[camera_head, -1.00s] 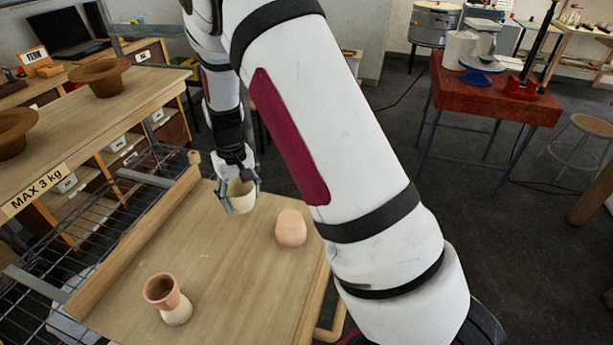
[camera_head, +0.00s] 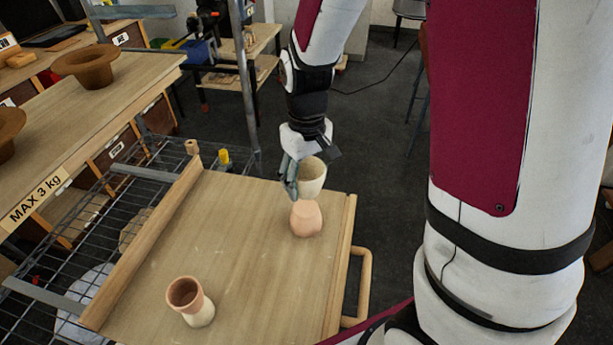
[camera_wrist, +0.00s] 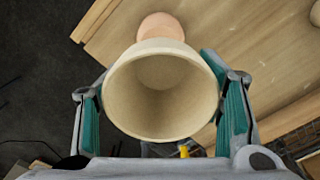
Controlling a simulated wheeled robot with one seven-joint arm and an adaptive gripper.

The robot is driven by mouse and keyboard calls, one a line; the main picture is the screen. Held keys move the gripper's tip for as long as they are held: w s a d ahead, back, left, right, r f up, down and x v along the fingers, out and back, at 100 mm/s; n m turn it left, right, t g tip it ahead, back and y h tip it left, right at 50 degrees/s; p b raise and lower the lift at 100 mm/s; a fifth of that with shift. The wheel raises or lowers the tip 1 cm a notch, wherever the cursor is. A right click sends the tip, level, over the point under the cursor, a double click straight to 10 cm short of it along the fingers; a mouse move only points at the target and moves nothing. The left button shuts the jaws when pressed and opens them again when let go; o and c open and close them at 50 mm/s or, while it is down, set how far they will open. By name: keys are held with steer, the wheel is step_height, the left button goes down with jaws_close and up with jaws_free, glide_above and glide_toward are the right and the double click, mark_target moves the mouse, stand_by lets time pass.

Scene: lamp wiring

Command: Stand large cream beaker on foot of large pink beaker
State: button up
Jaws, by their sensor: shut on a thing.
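The large cream beaker (camera_head: 313,178) is in my gripper (camera_head: 308,183), mouth up and roughly upright. In the wrist view the cream beaker (camera_wrist: 160,90) sits between the two teal-padded fingers of my gripper (camera_wrist: 162,115), and I look into its empty inside. The large pink beaker (camera_head: 306,219) stands mouth down on the board, its foot up. In the head view the cream beaker's lower end overlaps the pink beaker's top. In the wrist view the pink beaker (camera_wrist: 161,26) shows partly, just beyond the cream rim. I cannot tell whether the two touch.
A wooden tabletop (camera_head: 245,250) carries them, with a raised ledge (camera_head: 150,245) on its left. A terracotta-coloured beaker (camera_head: 185,292) sits on a smaller cream one (camera_head: 200,314) at the front left. The middle of the tabletop is clear.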

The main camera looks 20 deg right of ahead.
mark_target(306, 208)
steer(key=shift+f+b, duration=1.05)
steer(key=shift+f, duration=1.55)
steer(key=shift+f, duration=0.35)
steer(key=o, duration=1.4)
steer(key=shift+c, duration=0.2)
